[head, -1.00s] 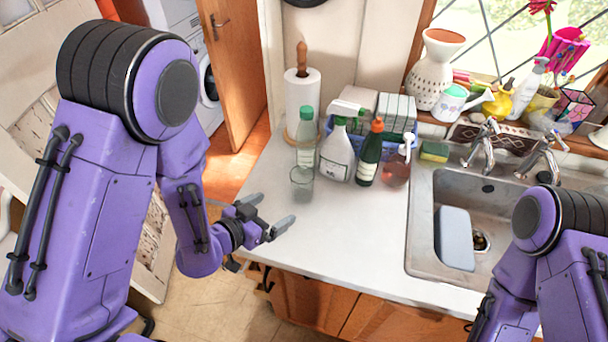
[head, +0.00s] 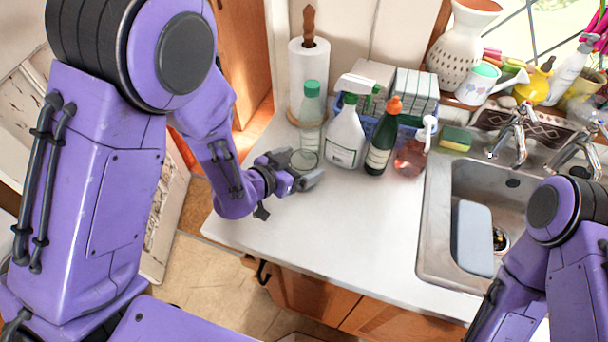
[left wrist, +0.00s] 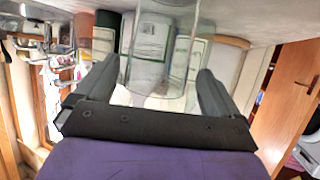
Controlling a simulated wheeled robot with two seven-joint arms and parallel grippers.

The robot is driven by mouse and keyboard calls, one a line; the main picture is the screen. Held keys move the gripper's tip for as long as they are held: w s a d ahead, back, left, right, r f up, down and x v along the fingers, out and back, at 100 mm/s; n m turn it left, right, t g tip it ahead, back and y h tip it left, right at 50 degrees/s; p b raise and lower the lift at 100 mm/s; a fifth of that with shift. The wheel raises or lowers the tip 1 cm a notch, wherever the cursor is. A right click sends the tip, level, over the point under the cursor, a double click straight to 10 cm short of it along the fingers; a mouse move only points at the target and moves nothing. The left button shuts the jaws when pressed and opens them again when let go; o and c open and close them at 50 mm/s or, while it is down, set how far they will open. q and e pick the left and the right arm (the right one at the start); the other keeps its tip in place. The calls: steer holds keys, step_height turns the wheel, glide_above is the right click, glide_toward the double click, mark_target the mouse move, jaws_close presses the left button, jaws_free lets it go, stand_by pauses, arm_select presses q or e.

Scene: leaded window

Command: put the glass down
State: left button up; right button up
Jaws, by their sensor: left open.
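The clear glass (head: 304,158) stands on the white counter in front of the bottles, partly hidden behind my left gripper. My left gripper (head: 297,172) is open and low over the counter at the glass. In the left wrist view the glass (left wrist: 160,60) shows between the two dark fingers of the left gripper (left wrist: 156,82). I see no clear sign of the fingers pressing on it. My right arm shows at the lower right of the head view, but its gripper is out of sight.
A green-capped bottle (head: 311,104), a white spray bottle (head: 344,138), a dark green bottle (head: 382,142) and a pink soap bottle (head: 411,156) stand close behind. A paper towel roll (head: 309,70) is at the back. The counter (head: 345,225) is clear in front; the sink (head: 440,225) lies right.

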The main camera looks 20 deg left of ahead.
mark_target(312, 159)
arm_select(q)
steer(key=x, duration=0.2)
steer(key=shift+w+d+r+p, duration=0.1)
steer(key=shift+w+d+p, duration=0.2)
steer(key=shift+p, duration=0.1)
steer(key=shift+w+d+f, duration=0.1)
steer(key=shift+w+f, duration=0.15)
steer(key=shift+f, duration=0.05)
steer(key=shift+r, duration=0.15)
steer(key=c, duration=1.3)
